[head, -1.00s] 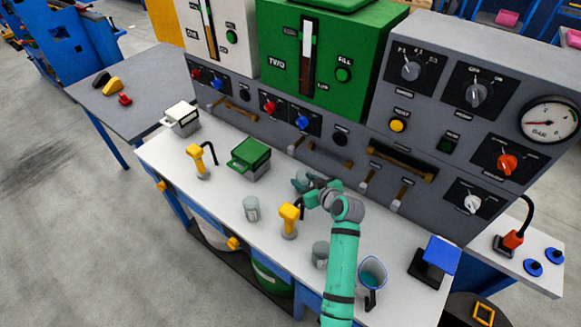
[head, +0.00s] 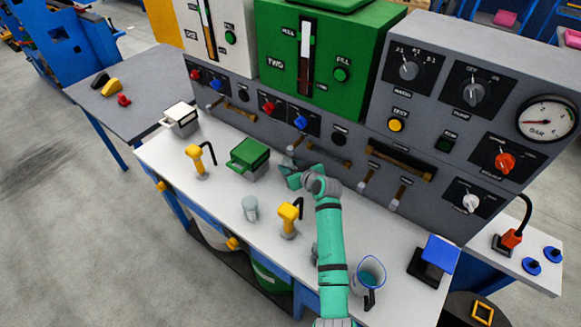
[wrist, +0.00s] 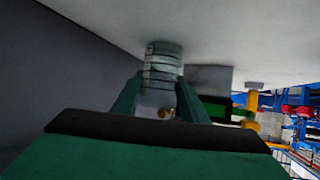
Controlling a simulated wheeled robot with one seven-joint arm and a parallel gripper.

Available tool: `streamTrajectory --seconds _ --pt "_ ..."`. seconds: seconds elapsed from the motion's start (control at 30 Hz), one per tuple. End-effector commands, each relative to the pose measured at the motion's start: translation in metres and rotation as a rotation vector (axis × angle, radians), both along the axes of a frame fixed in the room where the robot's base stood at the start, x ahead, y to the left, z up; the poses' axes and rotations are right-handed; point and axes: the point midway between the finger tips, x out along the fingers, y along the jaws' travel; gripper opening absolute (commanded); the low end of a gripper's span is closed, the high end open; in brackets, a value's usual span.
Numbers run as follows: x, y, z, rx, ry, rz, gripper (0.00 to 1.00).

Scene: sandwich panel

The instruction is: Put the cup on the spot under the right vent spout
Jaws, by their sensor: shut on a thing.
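The cup (wrist: 162,68), clear and ribbed, sits between my gripper's fingers (wrist: 160,100) in the wrist view, its far end close to the pale table surface; I cannot tell whether it touches. In the head view my gripper (head: 286,174) is low over the worktable, right of the green box and in front of the panel, and its fingers largely hide the cup. Metal spout-like parts stick out under the panel, one (head: 295,145) behind my gripper and others (head: 398,196) further right. I cannot tell which is the right vent spout; the spot under it is not distinguishable.
A green box (head: 250,158) stands close left of my gripper. Another clear cup (head: 250,208) and a yellow fixture with a black hook (head: 288,219) stand in front. A blue-rimmed jug (head: 369,273) is at the right front.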

Motion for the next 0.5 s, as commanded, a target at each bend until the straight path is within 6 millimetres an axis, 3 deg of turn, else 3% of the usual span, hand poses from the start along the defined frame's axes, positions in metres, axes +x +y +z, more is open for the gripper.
streamTrajectory --seconds 0.2,0.23,0.27,0.3,0.5 --pt "-0.0002 -0.0007 -0.0024 0.000 0.000 0.000 0.14" --pt "-0.0002 -0.0008 -0.0021 0.000 0.000 -0.001 0.46" --pt "-0.0002 -0.0009 -0.0020 0.000 0.000 -0.001 0.54" --pt "-0.0002 -0.0008 -0.0020 0.000 0.000 -0.001 0.58" --pt "-0.0003 -0.0002 -0.0019 0.000 0.000 0.000 0.58"
